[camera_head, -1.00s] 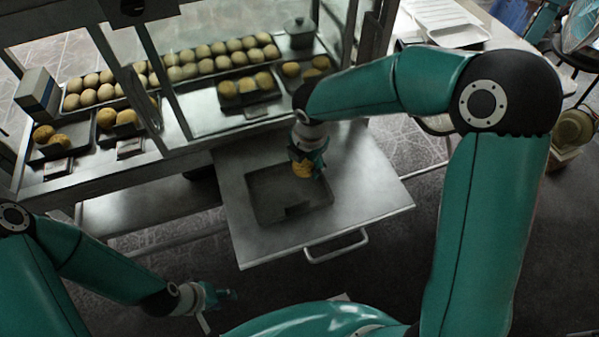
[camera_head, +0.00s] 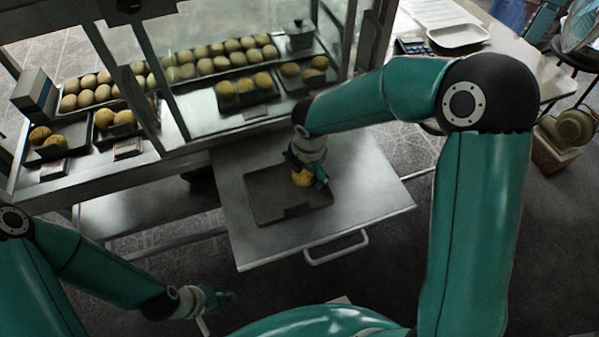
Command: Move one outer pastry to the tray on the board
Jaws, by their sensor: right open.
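A golden pastry (camera_head: 302,178) is at the right part of the dark tray (camera_head: 262,208) on the pull-out metal board (camera_head: 352,195). My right gripper (camera_head: 310,178) is open, close around or beside the pastry; its fingers partly hide it, and contact is hard to tell. My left gripper (camera_head: 226,298) hangs low, left of my body, away from the board; its opening is too small to judge. Other pastries sit in small trays in the glass case, such as a group (camera_head: 245,86) behind the board and a pair (camera_head: 113,117) further left.
A long tray of several pale buns (camera_head: 205,62) lies at the back of the case. The case's metal posts (camera_head: 163,85) stand left of my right arm. A board handle (camera_head: 338,248) sticks out in front. The board's right side is clear.

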